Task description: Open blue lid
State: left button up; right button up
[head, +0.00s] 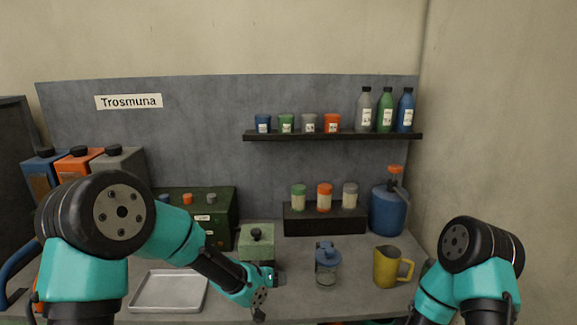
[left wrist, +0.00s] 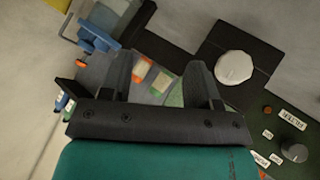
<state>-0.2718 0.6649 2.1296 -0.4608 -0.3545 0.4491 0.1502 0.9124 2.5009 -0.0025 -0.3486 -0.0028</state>
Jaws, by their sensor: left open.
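A clear jar (head: 326,277) stands upright on the bench, right of centre in the head view. Its blue lid (head: 327,255) sits on top and looks closed. My left gripper (head: 268,292) is to the left of the jar, apart from it, and holds nothing. In the left wrist view the two fingers of my left gripper (left wrist: 160,62) are spread apart. A blue part (left wrist: 95,35) at the top left of that view may be the lid, but I cannot tell for sure. My right arm shows at the lower right of the head view; its gripper is out of frame.
A yellow jug (head: 388,267) stands right of the jar, with a blue canister (head: 388,210) behind it. A green box (head: 257,246) with a black knob is close behind my left gripper. A metal tray (head: 168,292) lies at left. A black riser (head: 325,220) holds three jars.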

pick_arm(q)
jog(key=s+a+f+n+g+y, duration=0.1)
jog(key=s+a+f+g, duration=0.1)
jog(key=s+a+f, duration=0.6)
jog(key=s+a+f+n+g+y, duration=0.2)
jog(key=s+a+f, duration=0.3)
jog(key=f, duration=0.5)
jog(key=s+a+f+g, duration=0.1)
jog(key=s+a+f, duration=0.1)
jog(key=s, duration=0.5)
jog(key=s+a+f+n+g, duration=0.1)
jog(key=s+a+f, duration=0.2)
jog(key=s+f, duration=0.2)
jog(key=s, duration=0.2)
jog(key=shift+s+y, duration=0.3)
jog(key=shift+s, duration=0.05)
jog(key=shift+a, duration=0.1)
